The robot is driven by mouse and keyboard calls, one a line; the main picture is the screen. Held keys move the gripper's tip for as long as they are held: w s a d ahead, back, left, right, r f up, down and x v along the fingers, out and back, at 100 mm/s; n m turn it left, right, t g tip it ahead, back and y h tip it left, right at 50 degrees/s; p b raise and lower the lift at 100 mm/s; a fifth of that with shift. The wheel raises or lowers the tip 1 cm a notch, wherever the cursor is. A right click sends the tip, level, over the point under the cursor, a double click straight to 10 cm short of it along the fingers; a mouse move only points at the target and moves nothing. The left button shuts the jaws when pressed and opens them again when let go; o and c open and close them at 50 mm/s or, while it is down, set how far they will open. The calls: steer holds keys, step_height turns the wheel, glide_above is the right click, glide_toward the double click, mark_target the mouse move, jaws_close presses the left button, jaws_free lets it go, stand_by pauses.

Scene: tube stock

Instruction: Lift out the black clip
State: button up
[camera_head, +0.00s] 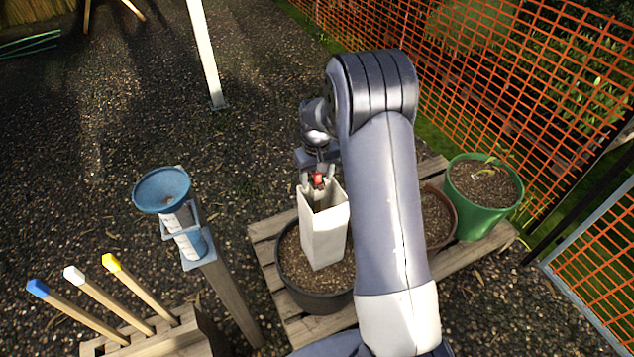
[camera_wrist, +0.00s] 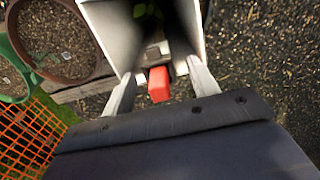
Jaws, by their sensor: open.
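A white square tube (camera_head: 324,234) stands upright in a dark round pot, its mouth facing up. In the wrist view the tube's pale wall (camera_wrist: 105,28) surrounds a dark inside with something green and a small greyish piece in it. I cannot pick out the black clip for certain in that shadow. My gripper (camera_head: 318,181) is pointing down at the tube's mouth. In the wrist view my gripper (camera_wrist: 162,88) has its two pale fingers apart. A red block (camera_wrist: 158,84) shows between them at the tube's near edge; I cannot tell whether they touch it.
The dark pot (camera_head: 309,300) sits on a wooden pallet (camera_head: 262,230) with a brown pot (camera_head: 437,218) and a green pot (camera_head: 485,196). A blue funnel gauge (camera_head: 162,190) on a post and colour-tipped stakes (camera_head: 91,293) stand left. Orange mesh fencing (camera_head: 500,75) runs behind at right.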

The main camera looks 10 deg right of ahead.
steer(key=c, duration=1)
steer(key=shift+r, duration=0.15)
steer(key=shift+c, duration=0.2)
